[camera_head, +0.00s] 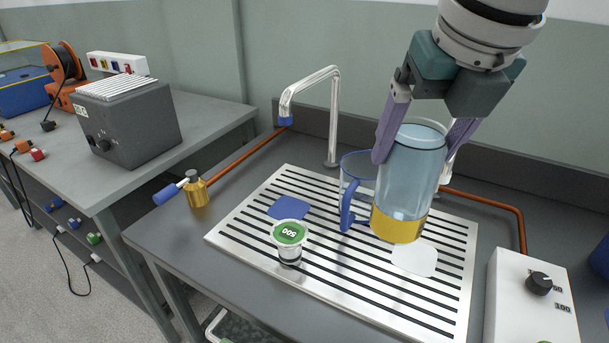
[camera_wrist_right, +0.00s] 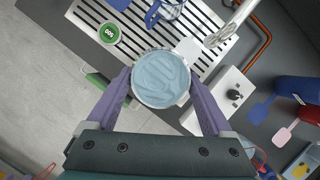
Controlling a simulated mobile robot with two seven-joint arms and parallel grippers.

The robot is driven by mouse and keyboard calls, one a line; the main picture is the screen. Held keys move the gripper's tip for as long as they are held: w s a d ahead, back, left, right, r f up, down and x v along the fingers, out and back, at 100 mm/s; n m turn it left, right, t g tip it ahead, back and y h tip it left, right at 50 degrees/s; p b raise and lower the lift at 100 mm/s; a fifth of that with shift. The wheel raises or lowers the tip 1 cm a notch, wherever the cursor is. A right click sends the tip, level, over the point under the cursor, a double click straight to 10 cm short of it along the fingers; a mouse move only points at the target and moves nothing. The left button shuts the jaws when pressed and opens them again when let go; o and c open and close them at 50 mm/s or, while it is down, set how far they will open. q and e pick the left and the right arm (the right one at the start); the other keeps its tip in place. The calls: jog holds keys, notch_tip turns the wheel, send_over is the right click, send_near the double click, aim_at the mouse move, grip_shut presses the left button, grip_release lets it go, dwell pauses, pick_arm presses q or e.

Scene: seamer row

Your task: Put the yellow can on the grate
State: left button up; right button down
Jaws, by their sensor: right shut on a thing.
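The yellow can (camera_head: 397,226) is a clear bluish cylinder with a yellow band at its base. My right gripper (camera_head: 414,152) is shut on its upper part, one finger on each side, and holds it upright, seemingly above the grate. In the right wrist view the can (camera_wrist_right: 160,90) shows from above between the fingertips (camera_wrist_right: 159,77), with a pale blue rippled surface inside. The grate (camera_head: 330,284) is a slotted metal plate on the dark counter; it also shows in the right wrist view (camera_wrist_right: 138,31). My left gripper is out of view.
On the grate are a small green-topped container marked 500 (camera_head: 290,236), a blue-handled clear jug (camera_head: 347,208), a blue patch (camera_head: 289,208) and a white patch (camera_head: 414,259). A tap (camera_head: 333,110) rises behind. A white dial box (camera_head: 520,300) stands right.

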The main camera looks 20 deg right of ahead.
aim_at(400, 214)
notch_tip(400, 214, down, 10)
jog(key=shift+f+b, duration=0.2)
jog(key=shift+b, duration=0.4)
notch_tip(400, 214, down, 5)
jog(key=shift+r+b, duration=0.1)
jog(key=shift+b, duration=0.3)
grip_release()
jog(key=shift+f, duration=0.2)
